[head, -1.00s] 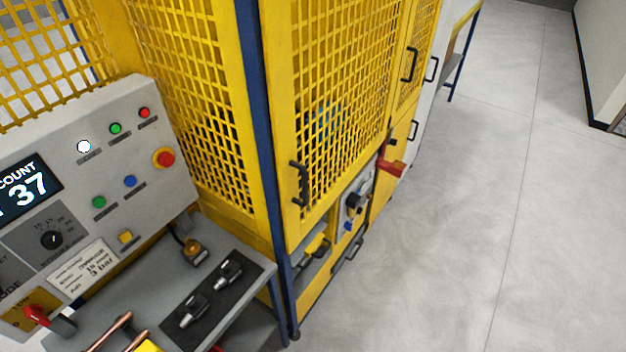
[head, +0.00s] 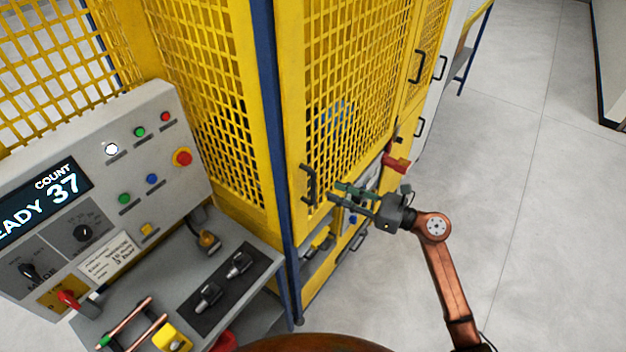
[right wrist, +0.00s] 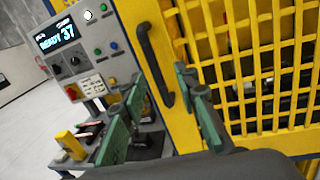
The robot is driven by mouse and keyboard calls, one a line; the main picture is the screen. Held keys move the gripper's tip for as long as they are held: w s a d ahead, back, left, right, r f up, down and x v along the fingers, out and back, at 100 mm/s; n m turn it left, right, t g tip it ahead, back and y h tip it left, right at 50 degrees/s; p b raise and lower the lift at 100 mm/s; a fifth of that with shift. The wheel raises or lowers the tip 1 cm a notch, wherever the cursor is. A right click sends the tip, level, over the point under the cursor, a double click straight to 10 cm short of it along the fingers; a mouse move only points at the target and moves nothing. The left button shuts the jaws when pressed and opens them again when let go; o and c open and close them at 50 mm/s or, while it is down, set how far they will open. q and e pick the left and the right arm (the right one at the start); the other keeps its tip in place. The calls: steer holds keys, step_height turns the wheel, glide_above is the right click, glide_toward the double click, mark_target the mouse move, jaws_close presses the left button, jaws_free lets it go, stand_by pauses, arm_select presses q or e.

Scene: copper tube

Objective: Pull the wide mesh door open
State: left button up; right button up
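The wide yellow mesh door (head: 350,110) stands shut in its frame beside a blue post. Its black handle (head: 308,185) is near the door's lower left edge. My right gripper (head: 334,192) is just right of the handle in the head view, its fingers pointing at it. In the right wrist view the handle (right wrist: 154,62) shows beyond and between the two green-padded fingers (right wrist: 160,110). The fingers are spread apart with nothing between the pads, and appear short of the handle. My left gripper is not in view.
A grey control panel (head: 100,190) with a lit display stands at the left. Below it a grey shelf holds copper tubes (head: 130,325) and a dark mat (head: 232,285). A red part (head: 397,163) juts out beyond my gripper. Open floor (head: 540,220) lies at the right.

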steer(key=r+n+p, duration=0.1)
steer(key=p, duration=0.1)
glide_above(313, 203)
steer(key=d, duration=0.1)
steer(key=shift+w+a+f+p, duration=0.1)
steer(key=shift+w+a+p, duration=0.2)
steer(key=shift+w+a, duration=0.15)
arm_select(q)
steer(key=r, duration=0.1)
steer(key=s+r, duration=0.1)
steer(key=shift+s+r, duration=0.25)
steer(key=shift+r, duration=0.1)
arm_select(e)
steer(key=shift+a, duration=0.1)
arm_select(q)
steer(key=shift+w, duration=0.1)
arm_select(e)
steer(key=shift+c, duration=0.3)
jaws_close()
